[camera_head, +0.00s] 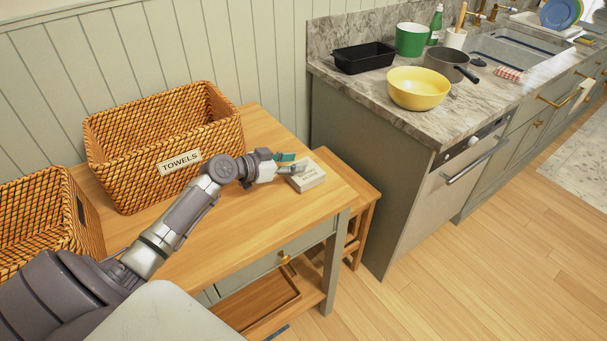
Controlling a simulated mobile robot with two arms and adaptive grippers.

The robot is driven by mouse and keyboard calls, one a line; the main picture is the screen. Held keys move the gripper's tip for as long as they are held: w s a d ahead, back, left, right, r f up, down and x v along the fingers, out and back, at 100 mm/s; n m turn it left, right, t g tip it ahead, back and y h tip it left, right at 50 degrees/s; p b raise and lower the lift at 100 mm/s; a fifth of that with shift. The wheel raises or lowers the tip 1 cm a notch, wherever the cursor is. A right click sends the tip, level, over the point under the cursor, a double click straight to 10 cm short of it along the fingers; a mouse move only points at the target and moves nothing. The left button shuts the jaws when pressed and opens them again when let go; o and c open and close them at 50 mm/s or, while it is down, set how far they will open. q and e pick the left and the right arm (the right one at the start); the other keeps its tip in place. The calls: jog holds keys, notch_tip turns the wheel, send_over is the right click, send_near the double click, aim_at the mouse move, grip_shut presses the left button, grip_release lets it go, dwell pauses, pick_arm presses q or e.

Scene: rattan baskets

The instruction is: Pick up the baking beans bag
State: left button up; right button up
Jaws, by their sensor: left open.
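The baking beans bag (308,177) is a small, pale, box-like packet with dark print on its top. It lies near the right end of the wooden table (250,215). My left gripper (291,164) reaches in from the left, with its open fingers at the bag's left edge. One finger overlaps the bag's near-left side in the picture. I cannot tell whether the fingers touch it. My right gripper is not in view.
A rattan basket labelled TOWELS (120,146) stands behind my arm, and another rattan basket (85,215) is at the left. A marble counter (440,121) at right holds a yellow bowl (418,90), a black pan (364,60) and a saucepan (447,62). Wooden floor (450,270) is clear.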

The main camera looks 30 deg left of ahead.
aim_at(301, 161)
pick_arm(q)
jog(key=x, duration=0.3)
jog(key=shift+w+f, duration=0.15)
jog(key=shift+f, duration=0.05)
jog(key=shift+r, duration=0.1)
jog(key=shift+c, duration=0.4)
grip_shut()
